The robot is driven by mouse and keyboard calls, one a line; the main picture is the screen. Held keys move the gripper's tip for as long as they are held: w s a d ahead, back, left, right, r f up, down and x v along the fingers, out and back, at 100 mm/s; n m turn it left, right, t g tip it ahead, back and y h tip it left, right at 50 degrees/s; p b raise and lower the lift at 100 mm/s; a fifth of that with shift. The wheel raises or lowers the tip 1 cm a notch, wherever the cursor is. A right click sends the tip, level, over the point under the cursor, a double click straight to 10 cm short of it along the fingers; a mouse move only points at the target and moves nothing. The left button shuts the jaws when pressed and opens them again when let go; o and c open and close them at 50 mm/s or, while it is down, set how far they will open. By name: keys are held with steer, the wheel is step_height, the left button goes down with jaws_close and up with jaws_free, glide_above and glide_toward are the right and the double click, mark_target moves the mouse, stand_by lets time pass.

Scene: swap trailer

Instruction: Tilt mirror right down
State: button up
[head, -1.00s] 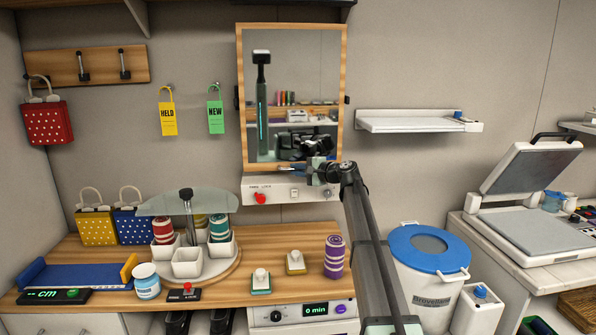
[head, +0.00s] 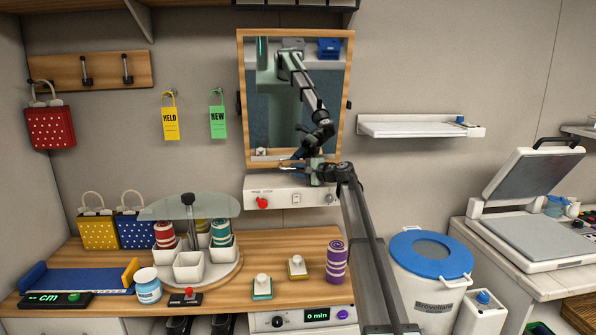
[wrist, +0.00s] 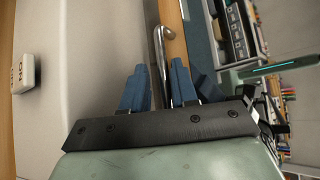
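The wood-framed mirror (head: 343,100) hangs on the back wall and leans with its top out, facing downward. Its glass reflects my arm. My gripper (head: 292,164) is at the mirror's lower edge in the head view. In the wrist view, a thin bent metal handle (wrist: 159,45) beside the wooden frame (wrist: 172,15) stands between the two blue fingertips of my gripper (wrist: 158,85). The fingers are close together around the handle; their contact with it is hard to make out.
A white control box (head: 272,190) with a red knob sits just below the mirror. A white wall shelf (head: 410,127) is at right. The wooden counter (head: 215,290) below holds a rotating cup stand, a purple-striped spool (head: 336,262) and several buttons.

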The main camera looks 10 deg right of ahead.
steer(key=shift+r, duration=0.25)
steer(key=shift+s+d+r, duration=0.1)
steer(key=shift+s+d, duration=0.25)
steer(key=shift+s, duration=0.1)
steer(key=v, duration=1.2)
steer(key=shift+s+d, duration=0.25)
steer(key=shift+s, duration=0.05)
steer(key=shift+f, duration=0.25)
